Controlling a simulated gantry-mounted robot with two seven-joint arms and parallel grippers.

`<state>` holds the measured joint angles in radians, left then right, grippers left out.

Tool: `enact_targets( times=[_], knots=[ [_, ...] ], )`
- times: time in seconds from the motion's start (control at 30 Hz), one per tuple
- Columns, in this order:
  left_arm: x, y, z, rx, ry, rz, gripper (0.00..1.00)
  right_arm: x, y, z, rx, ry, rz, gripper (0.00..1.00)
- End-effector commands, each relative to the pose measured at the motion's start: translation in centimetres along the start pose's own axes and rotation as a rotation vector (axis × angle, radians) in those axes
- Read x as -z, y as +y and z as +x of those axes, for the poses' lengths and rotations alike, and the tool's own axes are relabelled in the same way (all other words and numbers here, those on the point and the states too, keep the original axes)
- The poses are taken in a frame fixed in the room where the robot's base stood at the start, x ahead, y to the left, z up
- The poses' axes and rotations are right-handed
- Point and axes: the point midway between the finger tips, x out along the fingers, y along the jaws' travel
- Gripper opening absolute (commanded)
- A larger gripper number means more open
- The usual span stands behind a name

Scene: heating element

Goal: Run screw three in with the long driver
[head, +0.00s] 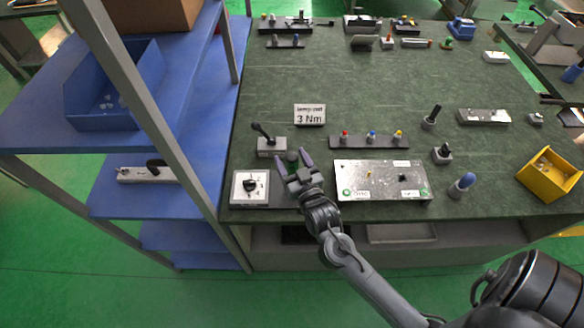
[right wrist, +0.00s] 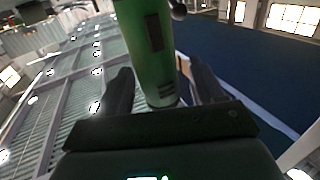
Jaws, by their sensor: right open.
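My right gripper (head: 293,161) is open at the near left of the bench, left of the metal plate (head: 350,190). A green cylinder (head: 292,156), which looks like a driver handle, stands between its fingers. In the right wrist view the green cylinder (right wrist: 148,45) rises between the two spread fingers of the right gripper (right wrist: 160,88). I cannot tell whether the fingers touch it. Its lower end is hidden, and I cannot tell whether it is the long driver. The plate bears a small yellow part and a dark part; screw three cannot be picked out. My left gripper is not in view.
A dial box (head: 250,198) and a lever box (head: 271,147) stand close to my right gripper. A "3 Nm" sign (head: 310,115) and a dark rack (head: 358,142) with coloured pieces lie behind. A yellow bin (head: 553,183) is at right.

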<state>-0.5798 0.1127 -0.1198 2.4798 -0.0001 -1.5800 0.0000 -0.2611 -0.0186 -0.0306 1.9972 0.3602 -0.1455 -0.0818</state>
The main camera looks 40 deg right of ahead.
Motion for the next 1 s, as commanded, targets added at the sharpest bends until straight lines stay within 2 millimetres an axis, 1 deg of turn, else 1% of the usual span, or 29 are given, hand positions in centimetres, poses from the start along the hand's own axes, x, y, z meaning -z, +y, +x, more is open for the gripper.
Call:
enact_targets(
  times=[0.03,0.17,0.43,0.87,0.9,1.0],
  knots=[
    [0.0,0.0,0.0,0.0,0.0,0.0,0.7,0.0,0.0,0.6,0.0,0.001,-0.001,0.67],
    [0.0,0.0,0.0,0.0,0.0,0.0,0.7,0.0,0.0,1.5,0.001,0.0,-0.001,0.67],
    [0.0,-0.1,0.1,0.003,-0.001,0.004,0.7,0.0,0.0,1.7,0.001,-0.001,-0.001,0.67],
    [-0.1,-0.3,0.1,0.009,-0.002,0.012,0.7,0.0,0.0,1.7,0.001,-0.001,0.0,0.01],
    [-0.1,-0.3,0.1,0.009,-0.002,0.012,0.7,0.0,0.0,1.6,0.001,-0.001,0.0,0.0],
    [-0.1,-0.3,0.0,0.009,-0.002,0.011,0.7,0.1,0.0,1.7,0.001,0.002,0.0,0.0]
  ],
)
